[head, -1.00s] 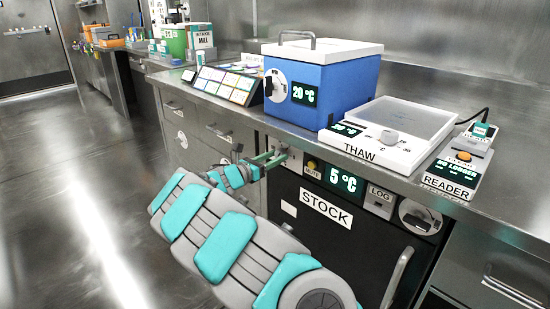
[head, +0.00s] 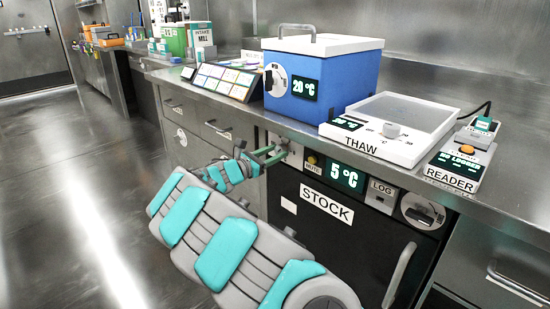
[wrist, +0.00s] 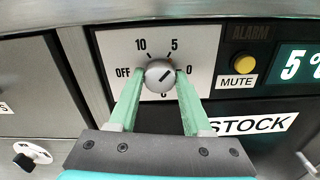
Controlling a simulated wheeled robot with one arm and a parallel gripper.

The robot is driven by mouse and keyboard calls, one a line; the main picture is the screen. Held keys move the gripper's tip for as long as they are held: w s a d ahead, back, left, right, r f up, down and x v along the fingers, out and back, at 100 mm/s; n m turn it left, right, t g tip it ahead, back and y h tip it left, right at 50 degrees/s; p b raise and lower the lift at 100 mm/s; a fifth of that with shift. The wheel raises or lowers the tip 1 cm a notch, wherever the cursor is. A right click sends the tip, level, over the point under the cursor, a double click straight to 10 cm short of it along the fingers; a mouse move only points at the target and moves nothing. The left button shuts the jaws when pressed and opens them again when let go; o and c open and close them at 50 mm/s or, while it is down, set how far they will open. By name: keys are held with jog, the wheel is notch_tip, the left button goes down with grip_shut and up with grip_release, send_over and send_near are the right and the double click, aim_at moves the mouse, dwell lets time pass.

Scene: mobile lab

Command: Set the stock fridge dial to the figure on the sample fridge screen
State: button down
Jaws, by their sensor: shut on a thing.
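The stock fridge (head: 372,252) is the black-fronted unit under the counter, labelled STOCK. Its screen (head: 346,178) reads 5 °C. Its dial (wrist: 160,75) is a round silver knob on a pale plate marked OFF, 10, 5 and 0; a lower mark is partly hidden. The knob's dark line runs from lower left to upper right, its upper end between 5 and 0. My gripper (wrist: 157,90) is shut on the knob, with a green finger at either side. In the head view my gripper (head: 272,156) reaches the dial plate. I cannot identify a sample fridge screen in these views.
A MUTE button (wrist: 243,65) sits right of the dial. On the counter above stand a blue box (head: 345,85) reading 20 °C, a THAW unit (head: 415,112) and a READER (head: 455,168). The floor (head: 70,200) at left is clear.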

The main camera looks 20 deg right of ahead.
jog(key=m+b, duration=0.5)
jog(key=shift+f+m+b, duration=0.3)
jog(key=m+b, duration=0.2)
jog(key=b, duration=0.1)
jog(key=shift+s+m, duration=0.1)
jog(key=shift+m, duration=0.2)
jog(key=shift+r+m+b, duration=0.15)
jog(key=shift+m+b, duration=0.4)
jog(key=shift+m, duration=0.15)
jog(key=shift+c, duration=1.7)
grip_release()
jog(key=v, duration=0.8)
